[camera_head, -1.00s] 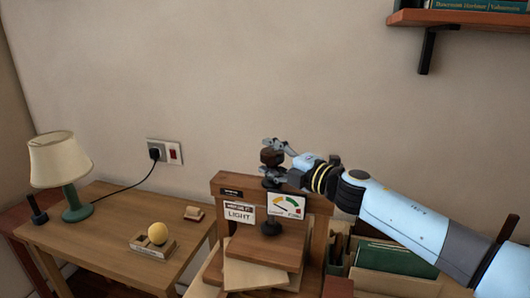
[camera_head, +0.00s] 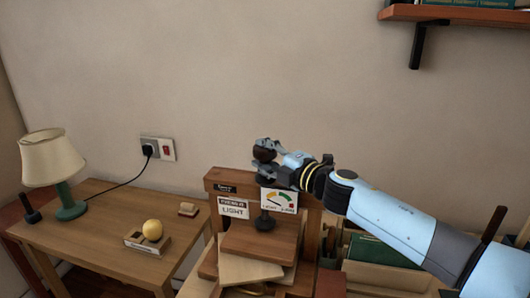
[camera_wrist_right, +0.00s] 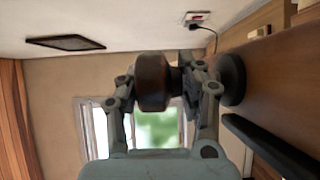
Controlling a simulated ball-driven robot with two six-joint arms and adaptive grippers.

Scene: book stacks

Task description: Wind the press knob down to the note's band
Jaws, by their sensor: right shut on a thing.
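The wooden book press (camera_head: 237,178) stands at the front middle in the head view. Its dark round knob (camera_head: 265,154) sits on top, and it also shows in the right wrist view (camera_wrist_right: 152,82). My right gripper (camera_head: 264,160) is shut on the knob, with a finger on each side of it. The note (camera_head: 233,207) on the press front reads "LIGHT"; its upper line is too small to read surely. Right of it is a gauge (camera_head: 279,200) with yellow, green and red bands and a dark needle. The needle appears to lie toward the yellow side. My left gripper is not in view.
Green books (camera_head: 380,250) stand in a crate at right. A shelf (camera_head: 455,15) juts from the wall above.

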